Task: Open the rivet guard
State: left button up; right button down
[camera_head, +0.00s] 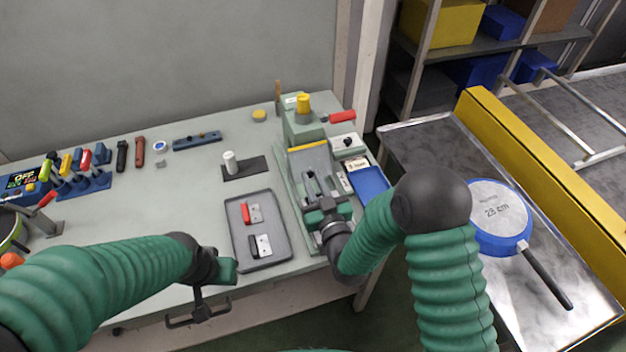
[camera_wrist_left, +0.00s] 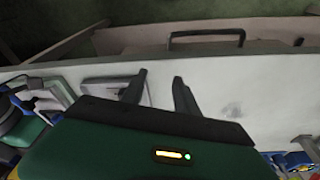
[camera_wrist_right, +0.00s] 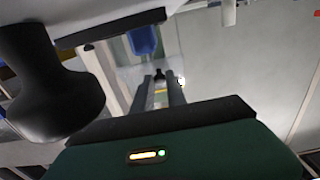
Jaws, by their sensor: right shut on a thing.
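The rivet guard (camera_head: 310,162) is a clear panel with a yellow upper edge on the green rivet machine (camera_head: 285,185) near the table's right end. My right gripper (camera_head: 318,186) is at the front of the machine, shut on the guard's handle. In the right wrist view, its fingers (camera_wrist_right: 160,86) are close together at a small dark part by the clear panel; the exact grip is partly hidden. My left gripper (camera_head: 222,270) hangs at the table's front edge, left of the grey tray. In the left wrist view, its fingers (camera_wrist_left: 159,88) are apart and empty.
A grey tray (camera_head: 238,235) with hinge-like parts lies left of the machine. A blue tray (camera_head: 369,184) stands on its right. A blue pan (camera_head: 495,215) lies on the metal conveyor at right. Tools line the table's back left.

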dwell(0.8)
